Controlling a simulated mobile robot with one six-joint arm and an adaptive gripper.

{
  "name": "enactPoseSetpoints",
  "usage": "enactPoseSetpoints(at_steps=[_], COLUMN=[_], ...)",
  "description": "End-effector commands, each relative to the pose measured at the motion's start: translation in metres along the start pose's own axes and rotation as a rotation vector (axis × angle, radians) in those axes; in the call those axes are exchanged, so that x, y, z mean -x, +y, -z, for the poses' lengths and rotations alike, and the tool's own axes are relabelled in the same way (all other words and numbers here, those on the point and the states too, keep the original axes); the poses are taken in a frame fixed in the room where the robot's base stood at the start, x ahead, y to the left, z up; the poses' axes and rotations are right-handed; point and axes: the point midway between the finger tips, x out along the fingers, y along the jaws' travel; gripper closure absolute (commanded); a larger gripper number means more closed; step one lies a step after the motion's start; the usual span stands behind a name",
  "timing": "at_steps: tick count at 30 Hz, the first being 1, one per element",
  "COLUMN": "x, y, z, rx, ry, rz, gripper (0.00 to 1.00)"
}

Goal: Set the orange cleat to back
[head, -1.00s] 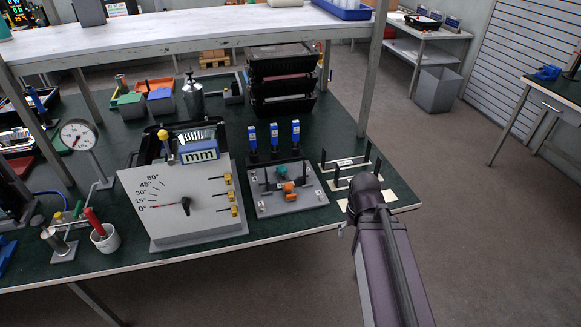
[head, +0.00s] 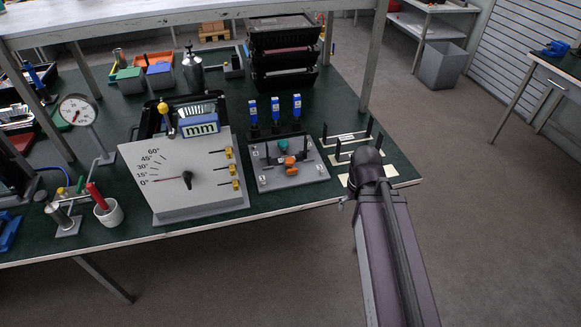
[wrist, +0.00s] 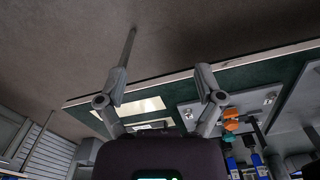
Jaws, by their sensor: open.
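The orange cleat (head: 290,162) sits on a small grey plate (head: 308,175) near the front edge of the green bench. A teal cleat (head: 283,145) is just behind it. In the wrist view the orange cleat (wrist: 231,119) is right of my fingers, with the teal cleat (wrist: 228,138) below it. My gripper (wrist: 161,72) is open and empty, its two fingers spread apart. It is apart from the cleat. In the head view my arm stands right of the plate and hides the gripper. The exact angle of the cleat is too small to tell.
Several blue-topped posts (head: 275,108) stand behind the plate. A grey dial panel (head: 160,200) is to its left. Black uprights on pale strips (head: 346,138) are to its right, beside my arm. A white shelf (head: 150,24) spans the bench behind. Floor in front is clear.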

Motion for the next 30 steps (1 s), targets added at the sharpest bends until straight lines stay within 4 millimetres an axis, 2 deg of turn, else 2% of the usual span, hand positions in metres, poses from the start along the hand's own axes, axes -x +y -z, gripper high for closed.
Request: enactPoseSetpoints(at_steps=[7,8,10,14,17,22,30], x=[0.000,0.000,0.000,0.002,0.005,0.013,0.028], y=[0.000,0.000,-0.001,-0.005,-0.014,-0.043,-0.119], z=[0.000,0.000,0.002,0.014,0.035,0.091,0.194], rx=[0.000,0.000,0.001,0.012,0.031,0.087,0.200], ry=[0.000,0.000,0.000,0.000,0.000,0.000,0.000], rz=[0.000,0.000,0.000,0.000,0.000,0.000,0.000], gripper=[0.14,0.09,0.09,0.09,0.09,0.09,0.09])
